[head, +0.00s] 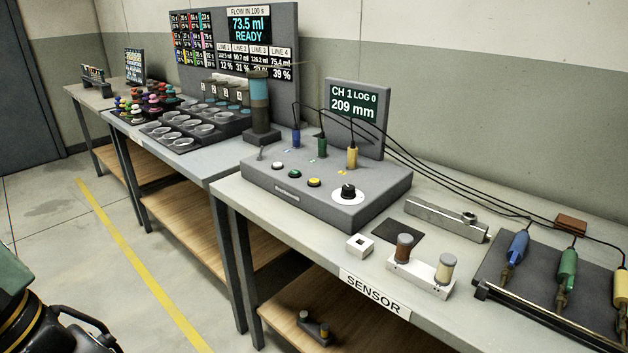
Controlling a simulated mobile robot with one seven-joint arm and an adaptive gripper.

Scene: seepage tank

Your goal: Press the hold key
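A grey console (330,198) stands on the near table, with a raised display (354,110) reading CH 1, LOG 0, 209 mm. A white key (278,166), a green key (295,174) and a yellow key (314,182) sit in a row on its sloped top, left of a black knob (348,191) on a white dial. Their labels are too small to read, so I cannot tell which is the hold key. A dark part of my arm or gripper shows at the lower left, well apart from the console. No fingertips can be made out.
Blue, green and yellow plugs with black cables rise from the console's back. In front are a white block (360,246), a dark pad (398,231) and a holder with two cylinders (420,274). Probes lie right. Floor beside the tables is clear.

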